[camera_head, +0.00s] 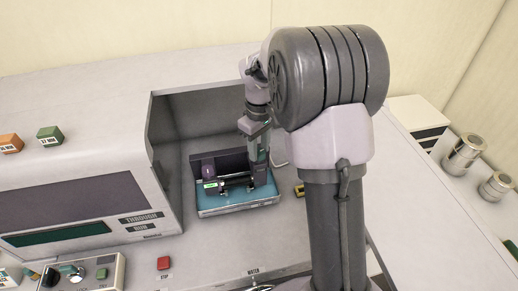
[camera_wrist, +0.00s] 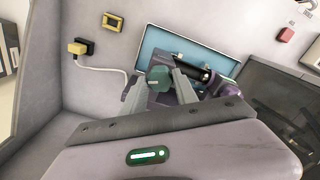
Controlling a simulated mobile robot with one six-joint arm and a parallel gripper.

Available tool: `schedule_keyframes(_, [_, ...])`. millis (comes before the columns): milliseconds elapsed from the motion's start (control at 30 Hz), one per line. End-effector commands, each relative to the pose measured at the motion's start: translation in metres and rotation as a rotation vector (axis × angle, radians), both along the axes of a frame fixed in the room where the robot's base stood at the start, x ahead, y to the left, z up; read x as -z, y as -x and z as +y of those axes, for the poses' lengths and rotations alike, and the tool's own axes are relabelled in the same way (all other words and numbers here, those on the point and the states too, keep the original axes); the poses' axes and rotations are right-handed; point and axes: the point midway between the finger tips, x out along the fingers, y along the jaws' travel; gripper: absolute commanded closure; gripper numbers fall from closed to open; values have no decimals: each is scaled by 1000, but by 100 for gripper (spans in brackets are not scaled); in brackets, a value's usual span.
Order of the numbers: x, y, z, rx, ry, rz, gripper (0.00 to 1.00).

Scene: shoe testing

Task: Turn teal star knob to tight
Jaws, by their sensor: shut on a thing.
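The teal star knob (camera_wrist: 157,78) shows in the wrist view between the two fingers of my gripper (camera_wrist: 158,84). My gripper is shut on it. In the head view my gripper (camera_head: 260,180) reaches down into the grey recess, over the right part of the blue tray (camera_head: 238,205); the knob cannot be made out there. A dark purple fixture (camera_head: 207,170) stands on the tray, with a black cylindrical part with a green mark (camera_head: 212,184) beside my gripper. I cannot tell the knob's turn angle or a tight mark.
The recess wall (camera_head: 160,145) stands close to the left of the tray. A yellow-black block (camera_head: 299,190) and a cable plug (camera_wrist: 77,47) lie to its right. A red STOP button (camera_head: 163,263) is at the front. Metal cylinders (camera_head: 465,153) stand far right.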

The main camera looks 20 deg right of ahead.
Motion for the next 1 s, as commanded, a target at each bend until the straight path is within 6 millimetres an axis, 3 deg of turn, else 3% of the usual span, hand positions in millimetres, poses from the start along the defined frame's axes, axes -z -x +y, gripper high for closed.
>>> schedule_keyframes(1000, [1,0,0,961,0,0,100])
